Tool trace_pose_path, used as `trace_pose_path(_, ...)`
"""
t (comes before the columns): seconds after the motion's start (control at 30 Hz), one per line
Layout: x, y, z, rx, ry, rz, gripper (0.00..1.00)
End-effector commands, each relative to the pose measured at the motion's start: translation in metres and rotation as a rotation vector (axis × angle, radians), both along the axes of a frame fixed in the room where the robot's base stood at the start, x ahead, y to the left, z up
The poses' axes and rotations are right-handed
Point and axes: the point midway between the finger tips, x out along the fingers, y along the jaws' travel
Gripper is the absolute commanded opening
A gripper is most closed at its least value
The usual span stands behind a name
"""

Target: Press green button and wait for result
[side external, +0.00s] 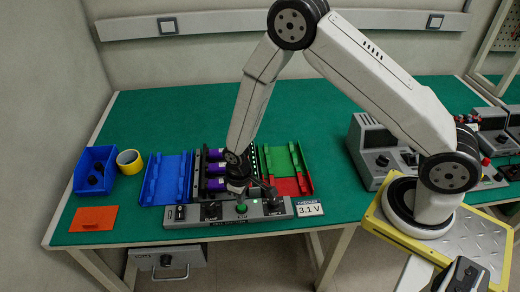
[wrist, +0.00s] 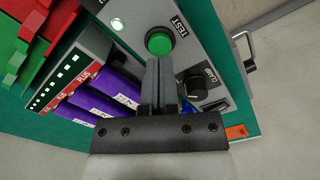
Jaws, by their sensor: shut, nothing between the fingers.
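The green button (wrist: 159,41), labelled TEST, sits on the grey control panel in the wrist view. In the side view the button (side external: 241,208) shows on the front face of the tester box (side external: 190,221). My gripper (wrist: 160,62) is shut and empty, its fingertips pointing at the button's near edge. In the side view my gripper (side external: 238,190) is just above and behind the button. I cannot tell whether the tips touch it.
Purple cells (wrist: 95,105) lie in the fixture beside my fingers. A black CLAMP knob (wrist: 197,87) is close by on the panel. A white lamp (wrist: 117,24) and a row of green lights (wrist: 45,90) glow. Blue (side external: 167,179) and green-red (side external: 287,170) trays flank the fixture.

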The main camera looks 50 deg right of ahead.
Motion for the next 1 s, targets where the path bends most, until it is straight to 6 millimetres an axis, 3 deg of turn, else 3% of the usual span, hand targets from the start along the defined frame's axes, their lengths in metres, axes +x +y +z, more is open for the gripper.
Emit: trace_pose_path(1.0, 0.0002, 0.0001, -0.0094, 0.0, 0.0, 0.0, 0.0)
